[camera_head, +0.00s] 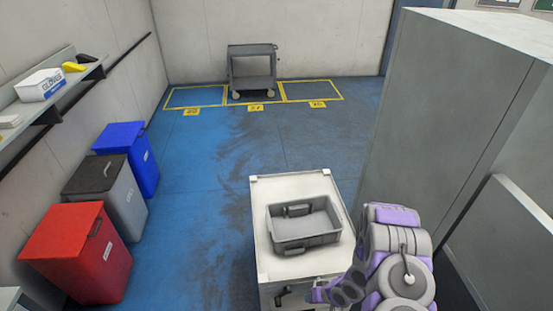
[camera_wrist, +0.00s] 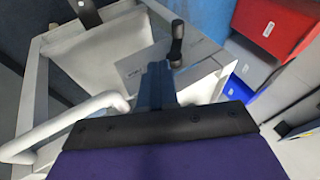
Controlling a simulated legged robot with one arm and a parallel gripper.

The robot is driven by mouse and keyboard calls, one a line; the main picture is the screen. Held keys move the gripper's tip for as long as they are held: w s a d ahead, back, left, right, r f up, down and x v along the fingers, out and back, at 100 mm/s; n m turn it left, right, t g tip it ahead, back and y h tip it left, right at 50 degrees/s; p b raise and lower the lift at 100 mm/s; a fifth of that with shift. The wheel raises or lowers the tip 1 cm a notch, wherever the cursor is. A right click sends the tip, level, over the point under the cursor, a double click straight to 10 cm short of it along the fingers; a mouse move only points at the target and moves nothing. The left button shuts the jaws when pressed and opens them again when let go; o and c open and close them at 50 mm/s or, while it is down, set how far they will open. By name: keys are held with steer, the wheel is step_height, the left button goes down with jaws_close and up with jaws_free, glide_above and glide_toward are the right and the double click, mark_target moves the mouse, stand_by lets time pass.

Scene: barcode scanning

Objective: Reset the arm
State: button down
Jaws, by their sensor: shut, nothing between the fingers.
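My gripper shows in the wrist view (camera_wrist: 157,82) as dark bluish fingers closed together, with nothing held between them. My purple and grey arm (camera_head: 396,255) is folded at the lower right of the head view, beside the right edge of the white cart (camera_head: 262,225). The fingers cannot be made out clearly in the head view. In the wrist view, a black handle (camera_wrist: 176,45) stands just beyond the fingertips; I cannot tell whether they touch. A pale curved bar (camera_wrist: 62,126) runs on the left.
A grey tray (camera_head: 305,245) sits empty on the cart. Red (camera_head: 85,248), grey (camera_head: 118,198) and blue (camera_head: 128,150) bins line the left. A tall grey cabinet (camera_head: 440,110) stands close on the right. A grey trolley (camera_head: 252,66) is at the back; blue floor between is clear.

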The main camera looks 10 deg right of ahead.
steer(key=shift+d+r, duration=0.1)
steer(key=w+d+r+h, duration=0.25)
steer(key=d+r, duration=0.35)
steer(key=r, duration=0.4)
steer(key=w+d+r+h, duration=0.1)
steer(key=d+r+h, duration=0.35)
steer(key=r, duration=0.55)
step_height(320, 180, up, 8)
steer(key=s+g, duration=0.2)
steer(key=s, duration=0.1)
steer(key=s+a+r+m+g+h, duration=0.1)
steer(key=s+a+r, duration=0.4)
steer(key=s+r, duration=0.7)
steer(key=s+a+r+y, duration=0.1)
steer(key=s+a+r, duration=0.1)
steer(key=s, duration=0.3)
steer(key=s+a+r+g+y, duration=0.1)
steer(key=s+a+r, duration=0.2)
steer(key=s+a, duration=0.1)
steer(key=s+a+r+n+g, duration=0.1)
steer(key=s+a+r, duration=0.2)
steer(key=s, duration=0.3)
steer(key=shift+s+a+y, duration=0.4)
steer(key=shift+a, duration=0.1)
steer(key=shift+a, duration=0.1)
